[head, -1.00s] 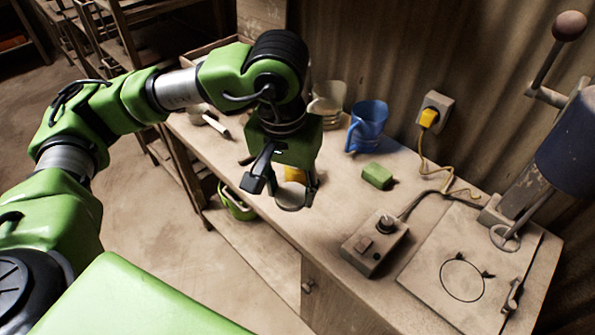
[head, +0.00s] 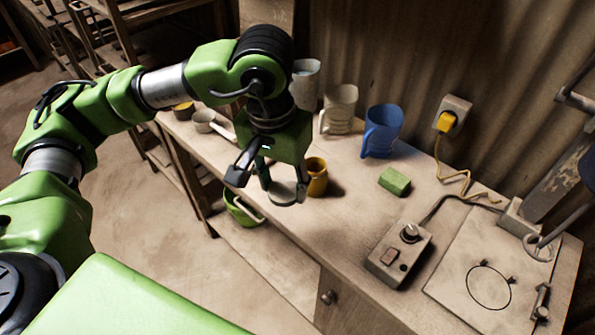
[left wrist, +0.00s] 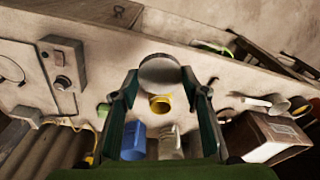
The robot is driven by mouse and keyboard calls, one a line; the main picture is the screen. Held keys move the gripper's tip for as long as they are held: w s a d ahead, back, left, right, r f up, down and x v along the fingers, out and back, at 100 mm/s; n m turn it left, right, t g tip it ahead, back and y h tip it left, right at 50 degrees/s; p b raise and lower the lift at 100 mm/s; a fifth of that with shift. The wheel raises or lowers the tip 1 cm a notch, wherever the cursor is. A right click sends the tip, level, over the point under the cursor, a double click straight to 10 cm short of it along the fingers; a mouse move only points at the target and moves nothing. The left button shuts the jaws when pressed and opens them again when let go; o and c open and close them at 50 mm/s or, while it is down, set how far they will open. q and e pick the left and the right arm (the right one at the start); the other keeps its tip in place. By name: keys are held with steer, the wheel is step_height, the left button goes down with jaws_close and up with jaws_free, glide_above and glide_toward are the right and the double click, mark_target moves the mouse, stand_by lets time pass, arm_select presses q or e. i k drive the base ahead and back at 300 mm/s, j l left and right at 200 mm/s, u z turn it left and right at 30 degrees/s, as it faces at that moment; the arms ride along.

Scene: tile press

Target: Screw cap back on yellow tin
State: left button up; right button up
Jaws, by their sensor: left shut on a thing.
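The yellow tin (head: 318,182) stands upright on the bench. In the left wrist view the tin (left wrist: 160,108) shows as a yellow ring with an open top. A grey round cap (head: 284,194) is held between the fingers of my left gripper (head: 272,188). It also shows as a pale disc (left wrist: 159,72) at the fingertips in the left wrist view. The gripper and cap are above the bench, apart from the tin, which appears just to their right in the head view. My right gripper is not in view.
A blue mug (head: 382,132), a beige mug (head: 340,110) and a green block (head: 395,182) stand behind and right of the tin. A switch box (head: 399,256) and the press plate (head: 470,310) are farther right. A green container (head: 240,208) is below the bench edge.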

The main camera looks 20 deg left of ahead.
mark_target(316, 166)
steer(key=j, duration=0.75)
steer(key=i+j, duration=0.1)
steer(key=j, duration=0.6)
steer(key=z, duration=0.05)
